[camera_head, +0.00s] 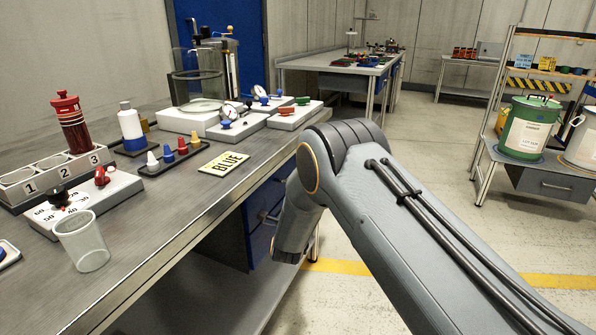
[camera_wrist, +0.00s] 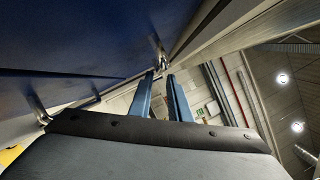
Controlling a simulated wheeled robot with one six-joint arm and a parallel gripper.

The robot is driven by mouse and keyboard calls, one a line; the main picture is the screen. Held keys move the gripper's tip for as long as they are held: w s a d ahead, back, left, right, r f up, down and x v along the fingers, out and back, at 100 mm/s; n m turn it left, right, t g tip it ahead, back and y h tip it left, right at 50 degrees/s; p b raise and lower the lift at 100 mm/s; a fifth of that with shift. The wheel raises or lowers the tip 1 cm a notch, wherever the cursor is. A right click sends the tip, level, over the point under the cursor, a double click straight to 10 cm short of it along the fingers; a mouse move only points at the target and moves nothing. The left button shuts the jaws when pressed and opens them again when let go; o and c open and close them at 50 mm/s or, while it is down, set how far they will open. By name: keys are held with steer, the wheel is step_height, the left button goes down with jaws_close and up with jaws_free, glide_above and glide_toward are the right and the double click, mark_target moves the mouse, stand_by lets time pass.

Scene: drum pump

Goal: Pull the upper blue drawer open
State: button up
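The blue drawer unit (camera_head: 257,238) hangs under the bench top, partly hidden behind my arm in the head view. A metal handle (camera_head: 268,217) shows on its front; I cannot tell for certain which drawer it belongs to. In the wrist view a dark blue front (camera_wrist: 80,40) fills the upper left, with metal handle parts (camera_wrist: 161,55) near the fingertips and at the lower left. My gripper (camera_wrist: 161,76) has its two blue fingers apart, with tips just short of the nearer handle part. No clear contact shows. In the head view my gripper is hidden. The drawers look closed.
The bench (camera_head: 222,196) edge runs above the drawers. Floor to the right is open up to a shelf with a green drum (camera_head: 529,128).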

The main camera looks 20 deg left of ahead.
steer(key=shift+b+x, duration=0.4)
steer(key=shift+x, duration=3.45)
jaws_close()
